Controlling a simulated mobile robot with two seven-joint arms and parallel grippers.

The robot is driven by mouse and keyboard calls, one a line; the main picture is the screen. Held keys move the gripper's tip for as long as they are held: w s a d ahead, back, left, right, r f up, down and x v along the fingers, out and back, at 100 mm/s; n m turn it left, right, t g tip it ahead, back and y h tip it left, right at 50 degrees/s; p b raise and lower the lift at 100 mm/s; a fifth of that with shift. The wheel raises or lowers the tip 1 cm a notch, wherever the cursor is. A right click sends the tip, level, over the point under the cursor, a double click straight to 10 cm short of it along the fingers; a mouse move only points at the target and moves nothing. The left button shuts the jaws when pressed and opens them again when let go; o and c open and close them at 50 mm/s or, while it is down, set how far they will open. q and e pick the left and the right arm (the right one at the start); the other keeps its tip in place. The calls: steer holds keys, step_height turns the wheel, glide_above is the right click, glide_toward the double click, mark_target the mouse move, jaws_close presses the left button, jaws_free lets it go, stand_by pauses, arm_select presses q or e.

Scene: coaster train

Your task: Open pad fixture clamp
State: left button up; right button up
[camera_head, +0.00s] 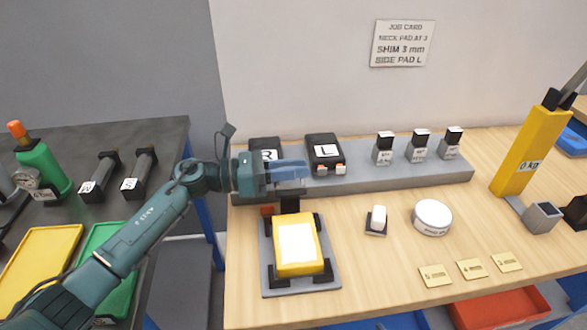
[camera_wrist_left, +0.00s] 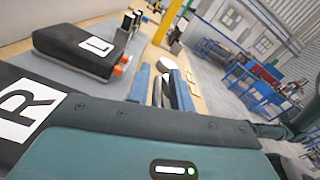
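The pad fixture is a grey plate (camera_head: 270,289) on the front left of the wooden bench. A yellow block with a white top (camera_head: 298,246) sits in it, with dark brackets at its corners. A dark clamp piece (camera_head: 290,204) stands at its back edge, beside a small orange part (camera_head: 267,211). My left gripper (camera_head: 291,172) is above and behind this clamp, pointing right, apparently apart from it. Its blue fingers, also in the left wrist view (camera_wrist_left: 159,90), have a gap between them and hold nothing visible. My right gripper is not in view.
Black pads marked R (camera_head: 265,147) and L (camera_head: 323,148) lie on a grey shelf (camera_head: 380,180) behind. Several small labelled blocks stand to their right. A white round container (camera_head: 432,217) and a small pale object (camera_head: 377,218) sit right of the fixture. A yellow upright device (camera_head: 530,150) stands farther right.

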arm_select(q)
steer(key=shift+o, duration=0.9)
steer(key=shift+f, duration=0.1)
